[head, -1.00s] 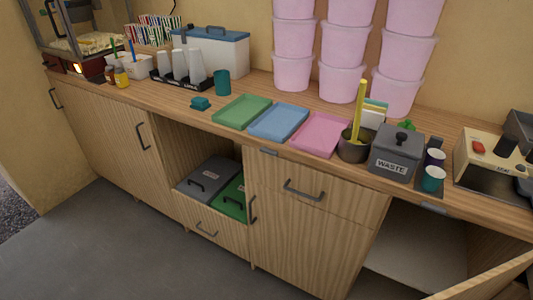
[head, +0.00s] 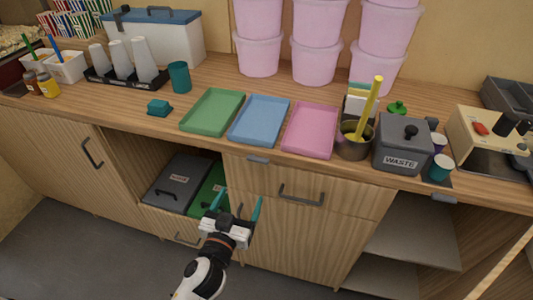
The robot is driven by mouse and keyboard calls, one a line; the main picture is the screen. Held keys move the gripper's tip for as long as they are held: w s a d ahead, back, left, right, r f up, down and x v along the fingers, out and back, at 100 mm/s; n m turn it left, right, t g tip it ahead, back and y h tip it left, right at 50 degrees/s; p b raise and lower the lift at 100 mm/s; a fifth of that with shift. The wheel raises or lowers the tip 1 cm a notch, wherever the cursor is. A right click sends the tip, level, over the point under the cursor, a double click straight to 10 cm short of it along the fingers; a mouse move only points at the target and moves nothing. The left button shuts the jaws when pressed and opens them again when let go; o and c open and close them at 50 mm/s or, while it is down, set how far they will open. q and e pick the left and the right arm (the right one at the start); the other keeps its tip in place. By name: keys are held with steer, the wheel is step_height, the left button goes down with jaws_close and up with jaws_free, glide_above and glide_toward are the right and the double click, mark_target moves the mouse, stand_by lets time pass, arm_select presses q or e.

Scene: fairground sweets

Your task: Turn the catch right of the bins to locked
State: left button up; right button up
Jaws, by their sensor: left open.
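The bins are a grey-lidded bin (head: 176,181) and a green-lidded bin (head: 208,192), side by side in the open bay below the counter. A small dark upright piece (head: 240,209), seemingly the catch, shows at the front just right of the bins. It is partly hidden by my gripper, and I cannot tell its setting. My left gripper (head: 237,204) has teal fingers spread apart, open and empty. It is in front of the green bin and the dark piece, which shows between its fingers in the picture; I cannot tell whether they touch. My right gripper is out of view.
A drawer with a dark handle (head: 301,196) is right of the bay. The counter (head: 215,142) above holds green, blue and pink trays, a metal pot (head: 354,142) and a waste box (head: 402,146). An open cupboard (head: 412,228) is at the right. The grey floor in front looks clear.

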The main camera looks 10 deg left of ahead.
mark_target(257, 161)
arm_select(q)
steer(key=w, duration=0.3)
steer(key=w+p, duration=0.1)
steer(key=w, duration=0.3)
steer(key=w+r, duration=0.1)
steer(key=w, duration=0.3)
steer(key=shift+d+r+p, duration=0.1)
steer(key=shift+d+p, duration=0.3)
steer(key=shift+w, duration=0.5)
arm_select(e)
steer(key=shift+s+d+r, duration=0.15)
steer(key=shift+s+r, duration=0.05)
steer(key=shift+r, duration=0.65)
arm_select(q)
steer(key=c, duration=1)
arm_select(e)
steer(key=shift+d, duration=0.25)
